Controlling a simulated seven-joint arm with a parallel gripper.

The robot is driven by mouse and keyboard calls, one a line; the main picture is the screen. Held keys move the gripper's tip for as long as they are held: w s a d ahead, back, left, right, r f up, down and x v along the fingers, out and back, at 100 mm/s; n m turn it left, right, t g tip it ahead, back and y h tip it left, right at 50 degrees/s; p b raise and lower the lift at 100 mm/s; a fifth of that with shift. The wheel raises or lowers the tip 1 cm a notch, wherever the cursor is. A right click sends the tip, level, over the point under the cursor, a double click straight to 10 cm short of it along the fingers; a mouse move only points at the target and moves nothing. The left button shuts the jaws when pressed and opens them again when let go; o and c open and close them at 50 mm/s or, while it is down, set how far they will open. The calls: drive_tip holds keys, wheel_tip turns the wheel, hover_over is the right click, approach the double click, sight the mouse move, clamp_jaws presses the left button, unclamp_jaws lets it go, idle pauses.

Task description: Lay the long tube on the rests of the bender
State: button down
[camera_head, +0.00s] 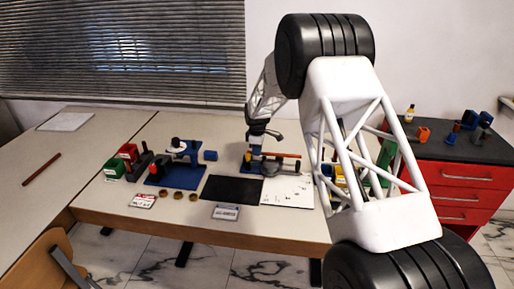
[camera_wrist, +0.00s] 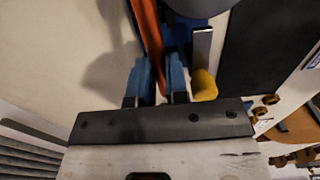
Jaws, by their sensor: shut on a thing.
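The long tube (camera_head: 285,155) is orange-red; it also shows in the wrist view (camera_wrist: 147,30), running up from between my fingers. My gripper (camera_wrist: 161,72) has two blue fingers and is shut on the tube. In the head view my gripper (camera_head: 255,149) is over the bender. The bender (camera_head: 252,168) has a blue base; in the wrist view its blue part (camera_wrist: 181,36), a dark round part, a metal bar and a yellow knob (camera_wrist: 204,84) lie right of the tube. I cannot tell whether the tube touches the rests, which are hidden or too small.
A black mat (camera_head: 231,189) and a white speckled plate (camera_head: 288,192) lie in front of the bender. A blue gauge stand (camera_head: 178,176), green and red boxes and several brass rings are to the left. A dark red rod (camera_head: 42,168) lies on the left table. My arm hides the table's right part.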

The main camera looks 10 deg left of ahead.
drive_tip(key=shift+f, duration=1.25)
drive_tip(key=c, duration=1.1)
unclamp_jaws()
drive_tip(key=shift+o, duration=0.2)
drive_tip(key=shift+r, duration=3.85)
